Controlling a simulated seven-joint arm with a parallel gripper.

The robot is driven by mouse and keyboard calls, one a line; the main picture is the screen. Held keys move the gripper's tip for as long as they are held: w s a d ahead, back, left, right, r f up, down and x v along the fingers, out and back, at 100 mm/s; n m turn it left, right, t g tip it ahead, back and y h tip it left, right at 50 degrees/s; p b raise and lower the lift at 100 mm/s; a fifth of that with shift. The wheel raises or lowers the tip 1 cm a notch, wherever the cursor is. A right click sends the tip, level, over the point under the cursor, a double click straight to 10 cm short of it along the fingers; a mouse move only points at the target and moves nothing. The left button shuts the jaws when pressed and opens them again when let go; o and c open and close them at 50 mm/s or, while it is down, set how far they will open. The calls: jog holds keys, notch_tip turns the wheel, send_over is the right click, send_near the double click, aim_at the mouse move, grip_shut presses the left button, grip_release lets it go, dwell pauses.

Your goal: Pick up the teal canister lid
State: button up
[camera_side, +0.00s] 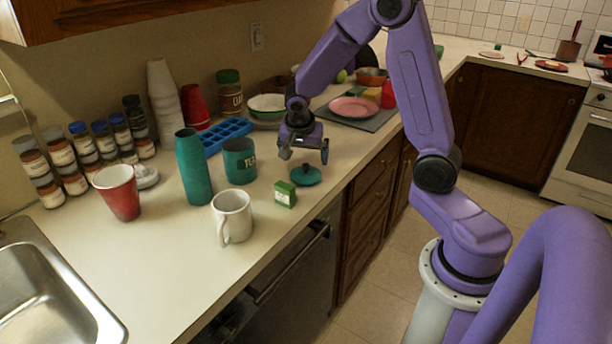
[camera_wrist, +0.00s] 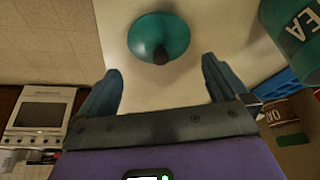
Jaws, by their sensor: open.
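The teal canister lid (camera_side: 306,175) is a round disc with a dark knob on top, lying on the counter near its front edge. It also shows in the wrist view (camera_wrist: 158,36), beyond and between my fingertips. My gripper (camera_side: 304,154) is open above the lid, with nothing between its fingers. In the wrist view the two fingers (camera_wrist: 160,78) are spread apart and the lid is clear of both. The teal canister marked "TEA" (camera_side: 239,161) stands on the counter left of the lid.
A small green box (camera_side: 285,193) stands close to the lid's left. A white mug (camera_side: 232,217), a tall teal tumbler (camera_side: 194,167) and a blue ice tray (camera_side: 226,135) stand further left. A pink plate (camera_side: 354,107) lies behind on a dark mat. The counter's front edge is near.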

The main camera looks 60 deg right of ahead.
aim_at(305, 166)
jog(key=shift+x, duration=2.6)
jog(key=shift+a+f, duration=0.1)
jog(key=shift+a, duration=0.1)
jog(key=c, duration=0.6)
